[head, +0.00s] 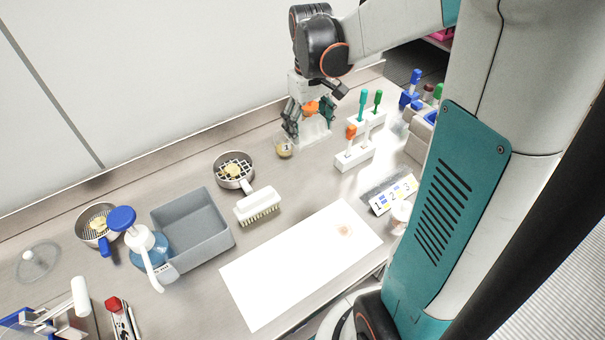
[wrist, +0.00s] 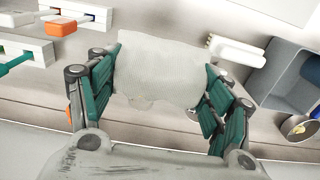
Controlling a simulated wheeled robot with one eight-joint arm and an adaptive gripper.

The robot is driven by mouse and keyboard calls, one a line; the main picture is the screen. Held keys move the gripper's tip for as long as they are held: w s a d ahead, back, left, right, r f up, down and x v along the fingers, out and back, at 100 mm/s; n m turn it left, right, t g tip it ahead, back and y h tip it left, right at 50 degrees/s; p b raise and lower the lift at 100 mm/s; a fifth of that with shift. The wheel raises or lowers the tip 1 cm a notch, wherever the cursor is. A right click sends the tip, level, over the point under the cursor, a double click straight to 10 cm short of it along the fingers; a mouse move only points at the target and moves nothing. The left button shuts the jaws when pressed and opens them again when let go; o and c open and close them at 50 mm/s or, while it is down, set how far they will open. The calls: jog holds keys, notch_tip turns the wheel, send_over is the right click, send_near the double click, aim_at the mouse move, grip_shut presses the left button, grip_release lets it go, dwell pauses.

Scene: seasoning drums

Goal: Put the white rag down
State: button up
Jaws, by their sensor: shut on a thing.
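The white rag (wrist: 160,72) is a pale, soft-edged sheet between the two green-padded fingers of my gripper (wrist: 162,88) in the wrist view. My gripper is shut on it, with the fingers well apart on either side. In the head view my gripper (head: 308,116) is over the back of the counter, near the wall, and the rag (head: 316,133) shows as a pale patch under the fingers. Whether the rag's lower edge touches the counter cannot be told.
A white rack (head: 356,153) with coloured handles stands right of my gripper. A small yellowish container (head: 284,149) is close to its left. A white sheet (head: 270,285) covers the front counter.

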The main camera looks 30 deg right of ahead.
aim_at(308, 184)
notch_tip(308, 184, down, 19)
jog(key=b, duration=0.6)
jog(key=shift+s, duration=0.1)
jog(key=shift+f, duration=0.1)
jog(key=o, duration=1)
jog(key=shift+o, duration=0.2)
notch_tip(308, 184, up, 12)
jog(key=p, duration=0.4)
jog(key=shift+r, duration=0.2)
